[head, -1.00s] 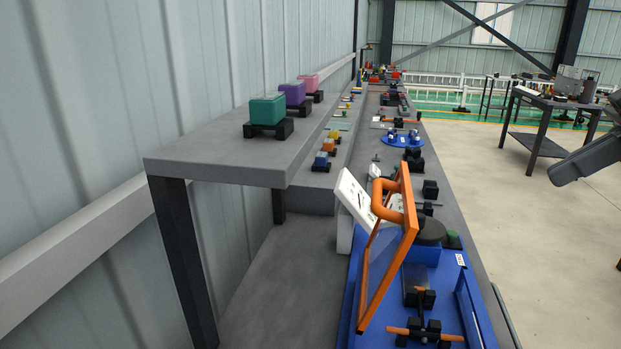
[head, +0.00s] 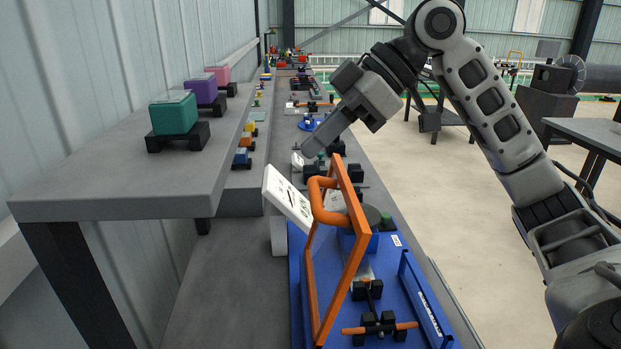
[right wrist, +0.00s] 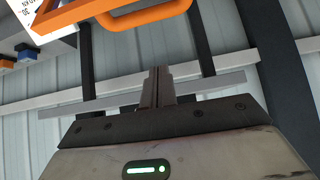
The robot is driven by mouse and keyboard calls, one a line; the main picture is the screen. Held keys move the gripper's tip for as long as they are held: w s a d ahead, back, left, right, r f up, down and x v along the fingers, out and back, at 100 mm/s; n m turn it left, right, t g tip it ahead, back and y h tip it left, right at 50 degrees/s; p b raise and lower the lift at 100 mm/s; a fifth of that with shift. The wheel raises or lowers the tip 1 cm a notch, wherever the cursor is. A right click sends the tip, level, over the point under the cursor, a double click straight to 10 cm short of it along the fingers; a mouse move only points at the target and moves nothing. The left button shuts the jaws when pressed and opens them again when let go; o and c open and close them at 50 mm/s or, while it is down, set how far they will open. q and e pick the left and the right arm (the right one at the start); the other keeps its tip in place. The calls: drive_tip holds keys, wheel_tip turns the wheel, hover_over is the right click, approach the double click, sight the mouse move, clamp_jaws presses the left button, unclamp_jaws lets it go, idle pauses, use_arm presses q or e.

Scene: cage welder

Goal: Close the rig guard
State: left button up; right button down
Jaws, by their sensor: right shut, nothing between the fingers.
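The rig guard is an orange frame (head: 352,262) with a thick orange handle (head: 318,200). It stands raised and tilted on the blue rig base (head: 295,300) on the bench. My right gripper (head: 308,148) reaches in from the right, above and beyond the guard in the picture. Its fingers are shut with nothing between them, and it looks apart from the handle. In the right wrist view the shut fingers (right wrist: 156,85) point up toward the orange handle (right wrist: 150,14), with a visible gap. My left gripper is not in view.
A white panel with markings (head: 287,200) stands left of the guard. Black clamps with an orange bar (head: 380,328) sit on the blue base. A grey shelf (head: 110,175) at left carries teal, purple and pink blocks. Open floor lies to the right.

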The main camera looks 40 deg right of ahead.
sight(313, 194)
drive_tip(key=shift+w+a+f+p, duration=0.1)
drive_tip(key=shift+a+f+p, duration=0.1)
drive_tip(key=shift+f, duration=1.35)
drive_tip(key=shift+w+a+f+p, duration=0.1)
drive_tip(key=shift+a+f+p, duration=0.1)
drive_tip(key=shift+f, duration=1.35)
